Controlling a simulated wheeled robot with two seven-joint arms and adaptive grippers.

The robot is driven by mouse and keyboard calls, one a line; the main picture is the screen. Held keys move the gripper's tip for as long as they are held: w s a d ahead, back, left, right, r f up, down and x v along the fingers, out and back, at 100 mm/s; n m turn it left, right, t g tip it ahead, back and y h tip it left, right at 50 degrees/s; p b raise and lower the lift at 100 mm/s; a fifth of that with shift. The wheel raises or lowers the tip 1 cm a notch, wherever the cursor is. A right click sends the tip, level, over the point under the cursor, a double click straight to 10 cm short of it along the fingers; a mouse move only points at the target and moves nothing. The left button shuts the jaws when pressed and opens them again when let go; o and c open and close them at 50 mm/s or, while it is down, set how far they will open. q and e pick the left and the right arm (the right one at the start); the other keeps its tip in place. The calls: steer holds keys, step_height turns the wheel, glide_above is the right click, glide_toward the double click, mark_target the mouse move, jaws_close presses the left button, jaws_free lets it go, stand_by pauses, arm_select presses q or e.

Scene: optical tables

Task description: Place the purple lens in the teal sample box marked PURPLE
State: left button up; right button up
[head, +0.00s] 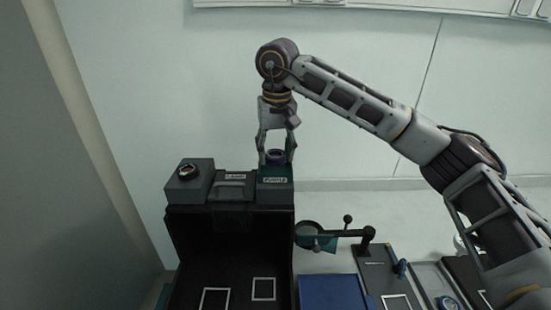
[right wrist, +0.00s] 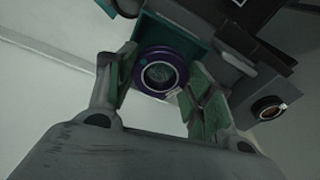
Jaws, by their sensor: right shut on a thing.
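The purple lens (head: 275,155) is a small dark ring, held between the fingers of my right gripper (head: 276,150). The teal sample box (head: 274,183) with a PURPLE label stands at the right end of a row of boxes on the black stand, directly under the lens. In the right wrist view the purple lens (right wrist: 160,73) shows between the green-padded fingers of my right gripper (right wrist: 158,85), in front of the teal box (right wrist: 200,48). I cannot tell whether the lens touches the box. My left gripper is not in view.
A grey box with a dark round lens (head: 188,172) stands at the left end of the row, and a labelled dark box (head: 235,187) is between. A teal holder with a lever arm (head: 325,236) stands to the right. A blue panel (head: 332,293) lies in front.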

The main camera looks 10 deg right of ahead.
mark_target(275, 156)
step_height(275, 156, down, 2)
steer(key=shift+f, duration=0.2)
steer(key=shift+s+f, duration=0.1)
steer(key=shift+f, duration=0.05)
steer(key=shift+s+a+f+b, duration=0.1)
steer(key=shift+f+b, duration=0.1)
steer(key=shift+f, duration=0.15)
steer(key=shift+s+a+f+b, duration=0.1)
steer(key=shift+f+b, duration=0.05)
steer(key=shift+f, duration=0.2)
steer(key=shift+c, duration=0.4)
steer(key=shift+d, duration=0.1)
steer(key=shift+c, duration=0.6)
steer(key=o, duration=1)
steer(key=shift+o, duration=1.6)
steer(key=shift+w+f, duration=0.1)
steer(key=shift+w, duration=0.1)
